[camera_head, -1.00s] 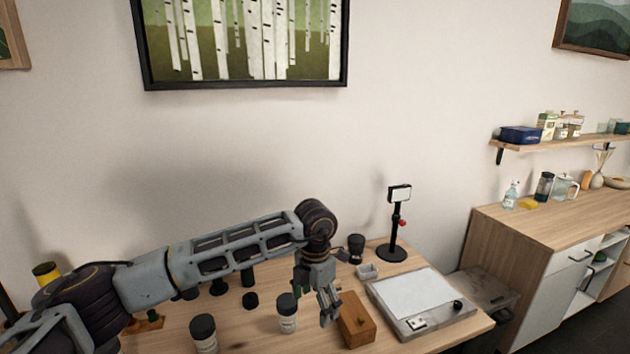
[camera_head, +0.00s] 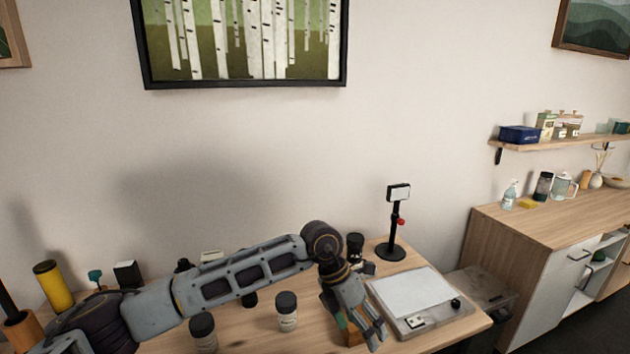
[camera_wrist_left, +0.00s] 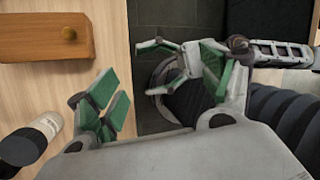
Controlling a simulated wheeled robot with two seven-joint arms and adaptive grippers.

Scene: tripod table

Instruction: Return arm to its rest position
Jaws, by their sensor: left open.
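My left arm reaches across the table from the left in the head view. Its left gripper (camera_head: 374,330) points downward near the table's front edge, in front of the wooden box and partly hiding it. In the left wrist view the left gripper (camera_wrist_left: 150,90) has its green-padded fingers spread apart with nothing between them. The wooden box (camera_wrist_left: 42,38) with a round knob lies at the upper left there, apart from the fingers. Part of my own arm and base shows behind the fingers.
Two black-capped jars (camera_head: 287,312) and (camera_head: 203,334) stand left of the gripper. A yellow cylinder (camera_head: 53,286) stands at the far left. Dark floor (camera_wrist_left: 160,95) lies beyond the table edge.

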